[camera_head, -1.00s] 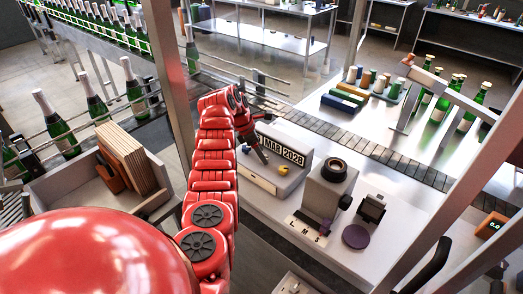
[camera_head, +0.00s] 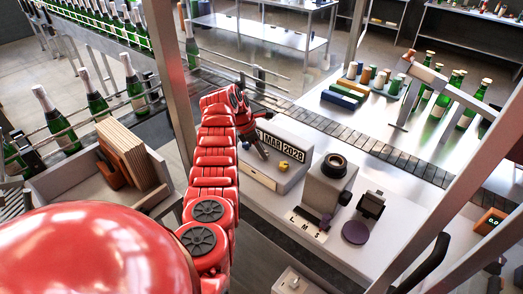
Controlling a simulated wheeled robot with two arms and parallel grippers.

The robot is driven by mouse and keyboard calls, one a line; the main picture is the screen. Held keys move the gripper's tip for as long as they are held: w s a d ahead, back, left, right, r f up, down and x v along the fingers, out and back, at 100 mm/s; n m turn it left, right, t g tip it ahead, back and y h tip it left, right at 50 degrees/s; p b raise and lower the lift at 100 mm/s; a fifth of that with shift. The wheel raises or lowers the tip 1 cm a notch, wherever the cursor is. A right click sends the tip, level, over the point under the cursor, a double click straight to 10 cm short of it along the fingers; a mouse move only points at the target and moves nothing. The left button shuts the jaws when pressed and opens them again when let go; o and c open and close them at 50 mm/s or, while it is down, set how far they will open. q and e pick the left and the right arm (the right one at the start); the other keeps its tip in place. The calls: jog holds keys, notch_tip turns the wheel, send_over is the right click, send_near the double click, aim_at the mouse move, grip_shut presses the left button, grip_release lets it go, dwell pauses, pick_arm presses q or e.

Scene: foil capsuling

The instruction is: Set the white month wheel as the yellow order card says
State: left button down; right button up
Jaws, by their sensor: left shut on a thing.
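The grey date unit (camera_head: 290,178) stands on the white bench, with dark windows on top reading roughly "MAR 2028" (camera_head: 283,144). A blue knob (camera_head: 246,146) and a yellow knob (camera_head: 283,165) show on its face. My left gripper (camera_head: 263,154) reaches down to this face between the two knobs and is shut. The white month wheel is hidden at its fingertips. A pale yellowish strip (camera_head: 260,174) lies along the unit's lower front; I cannot tell whether it is the order card or read it. My right gripper is out of view.
Right of the unit stand a grey machine with a dark ring (camera_head: 334,166), a black device (camera_head: 371,204) and a purple disc (camera_head: 355,232). A slatted conveyor (camera_head: 370,147) runs behind.

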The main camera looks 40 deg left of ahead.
pick_arm(q)
jog(key=n+b, duration=0.1)
jog(key=n+y+b, duration=0.1)
jog(key=shift+d+f+n+t, duration=0.15)
jog(key=shift+f+n+t, duration=0.15)
jog(key=shift+n, duration=0.1)
jog(key=shift+s+d+r+n+b, duration=0.1)
jog(key=shift+r+n+b, duration=0.15)
jog(key=shift+n+b, duration=0.15)
jog(key=shift+r+n+y, duration=0.1)
jog(key=shift+n+y, duration=0.4)
jog(key=shift+n, duration=0.4)
jog(key=shift+c, duration=2.2)
grip_release()
jog(key=shift+r, duration=0.1)
